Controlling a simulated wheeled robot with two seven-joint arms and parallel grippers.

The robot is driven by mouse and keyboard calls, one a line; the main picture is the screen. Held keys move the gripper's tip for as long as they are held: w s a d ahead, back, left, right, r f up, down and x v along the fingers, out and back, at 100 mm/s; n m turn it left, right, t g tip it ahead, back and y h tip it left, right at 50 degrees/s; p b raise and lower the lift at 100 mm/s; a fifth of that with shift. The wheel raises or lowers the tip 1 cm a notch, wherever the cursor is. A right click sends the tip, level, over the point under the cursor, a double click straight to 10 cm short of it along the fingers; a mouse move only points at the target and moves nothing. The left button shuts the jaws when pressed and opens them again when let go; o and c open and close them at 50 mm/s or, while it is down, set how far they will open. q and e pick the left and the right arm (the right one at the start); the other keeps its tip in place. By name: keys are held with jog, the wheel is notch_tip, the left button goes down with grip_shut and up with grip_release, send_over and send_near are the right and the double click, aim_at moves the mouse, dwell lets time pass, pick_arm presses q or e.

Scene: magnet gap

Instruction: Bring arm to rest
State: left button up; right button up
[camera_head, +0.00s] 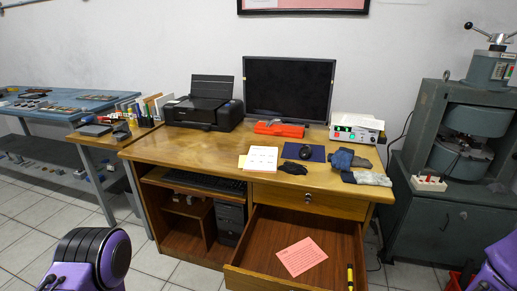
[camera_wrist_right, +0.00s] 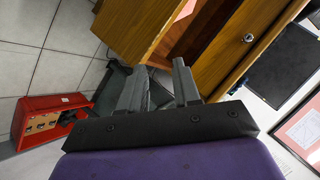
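My right gripper (camera_wrist_right: 161,72) shows in the right wrist view with its two grey fingers apart and nothing between them. Beyond its fingertips are the wooden desk's side and drawer front, seen tilted. In the head view, purple parts of my arms show at the lower left and lower right edges, but neither gripper is visible there. My left gripper is in neither view.
The desk drawer (camera_head: 328,236) is pulled out, holding a pink paper (camera_head: 301,257) and a yellow-black marker (camera_head: 350,278). The desk (camera_head: 215,150) bears a printer, monitor and gloves. A red box (camera_wrist_right: 48,118) stands on the tiled floor. A grey machine (camera_head: 455,150) stands right.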

jog(key=s+f+n+g+h+b, duration=0.35)
jog(key=s+f+g+b, duration=0.4)
jog(key=s+f, duration=1.55)
notch_tip(320, 180, up, 15)
jog(key=w+p, duration=0.1)
jog(key=p, duration=1.4)
jog(key=shift+w+d+r+h, duration=0.2)
jog(key=shift+d+h, duration=0.15)
jog(key=shift+d, duration=0.1)
